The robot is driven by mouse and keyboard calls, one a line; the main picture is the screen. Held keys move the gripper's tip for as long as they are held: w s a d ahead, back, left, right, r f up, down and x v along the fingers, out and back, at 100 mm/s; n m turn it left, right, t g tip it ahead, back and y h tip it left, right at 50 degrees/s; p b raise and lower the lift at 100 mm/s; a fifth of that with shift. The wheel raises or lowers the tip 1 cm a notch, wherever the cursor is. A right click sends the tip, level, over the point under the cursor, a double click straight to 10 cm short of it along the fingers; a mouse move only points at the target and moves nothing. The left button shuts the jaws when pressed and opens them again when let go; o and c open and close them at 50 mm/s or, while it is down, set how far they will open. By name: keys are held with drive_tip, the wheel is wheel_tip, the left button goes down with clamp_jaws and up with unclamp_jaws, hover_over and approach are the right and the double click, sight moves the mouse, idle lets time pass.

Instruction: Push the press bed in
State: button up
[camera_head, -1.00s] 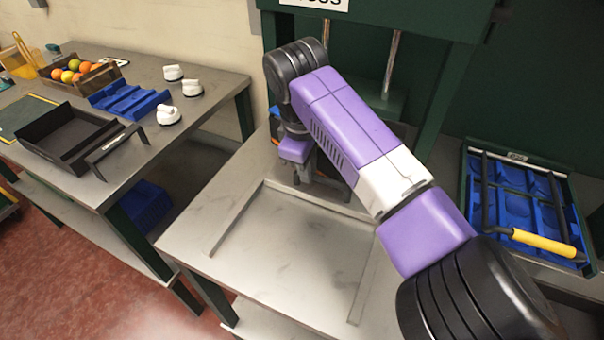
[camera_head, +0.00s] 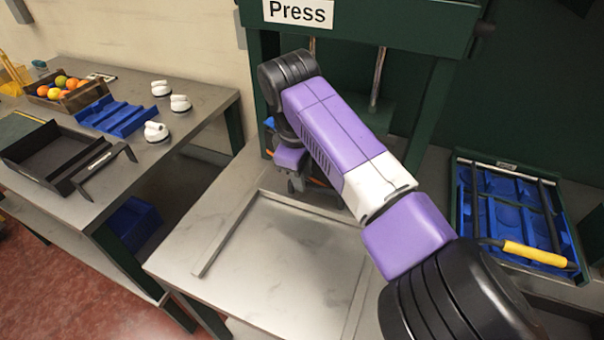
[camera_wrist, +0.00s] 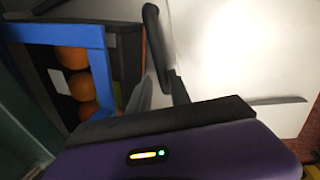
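The green press (camera_head: 455,60), labelled "Press", stands at the back behind a metal table. My gripper (camera_head: 293,186) is low at the press opening, at the far end of the table; my arm hides much of that opening. In the wrist view, a dark bed or tray with a blue frame (camera_wrist: 55,32) and several oranges (camera_wrist: 76,84) lies at the left. A black handle-like bar (camera_wrist: 154,42) stands beside it. My gripper's fingers (camera_wrist: 160,86) are at the near end of this bar. Whether they clamp it is unclear.
The metal table (camera_head: 280,255) has raised rails and a bare top. A side table at left holds a black tray (camera_head: 35,147), a blue rack (camera_head: 118,122), a fruit crate (camera_head: 62,100) and white knobbed pieces. A blue-filled tray with a yellow handle (camera_head: 535,255) sits at right.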

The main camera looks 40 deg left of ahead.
wheel_tip(320, 180, up, 8)
drive_tip(key=s, duration=0.1)
drive_tip(key=shift+s+d+f+b, duration=0.15)
drive_tip(key=shift+s+b, duration=0.1)
drive_tip(key=shift+b, duration=0.1)
idle(0.6)
